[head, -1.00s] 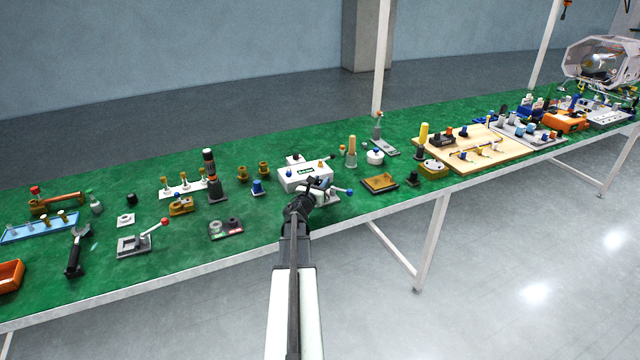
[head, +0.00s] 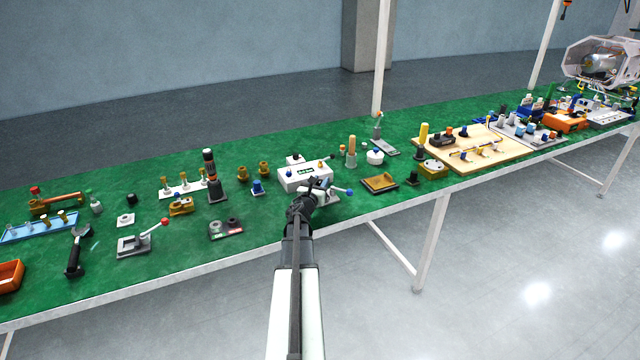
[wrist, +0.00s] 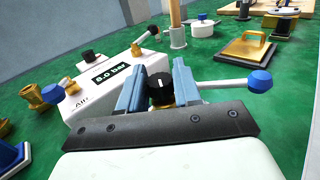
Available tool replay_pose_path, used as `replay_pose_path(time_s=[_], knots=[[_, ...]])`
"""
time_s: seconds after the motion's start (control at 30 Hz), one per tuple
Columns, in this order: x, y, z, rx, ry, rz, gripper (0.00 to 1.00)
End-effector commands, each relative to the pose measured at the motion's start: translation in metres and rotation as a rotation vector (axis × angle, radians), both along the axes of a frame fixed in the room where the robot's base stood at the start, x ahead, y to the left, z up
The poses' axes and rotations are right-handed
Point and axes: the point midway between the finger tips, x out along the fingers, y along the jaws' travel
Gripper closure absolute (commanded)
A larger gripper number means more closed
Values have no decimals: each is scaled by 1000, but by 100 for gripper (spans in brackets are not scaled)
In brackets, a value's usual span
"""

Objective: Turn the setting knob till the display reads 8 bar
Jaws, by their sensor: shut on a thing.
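The white box (wrist: 150,62) has a dark display (wrist: 100,77) on its face. The display shows a value in bar, seemingly 8.0, but the first digit is hard to tell. The setting knob (wrist: 160,88) is black with a white mark and sits over a brass part in front of the box. My gripper (wrist: 160,85) has its two blue-grey fingers on either side of the knob and is shut on it. In the head view the box (head: 291,178) stands just beyond my gripper (head: 318,187), and the knob is too small to make out.
A lever with a blue ball (wrist: 259,81) reaches out right of my gripper. A brass fitting (wrist: 50,94) is at the box's left end.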

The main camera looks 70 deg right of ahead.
Motion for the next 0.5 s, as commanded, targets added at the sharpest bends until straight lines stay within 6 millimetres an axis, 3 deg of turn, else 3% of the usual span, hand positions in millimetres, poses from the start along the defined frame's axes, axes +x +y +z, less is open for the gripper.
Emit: replay_pose_path(time_s=[0.1, 0.13, 0.2, 0.33, 0.5], knots=[[0, 0, 0, -1, 1, -2, 98], [0, 0, 0, -1, 0, -2, 66], [0, 0, 0, -1, 0, -2, 59], [0, 0, 0, -1, 0, -1, 48], [0, 0, 0, 0, 0, -1, 48]])
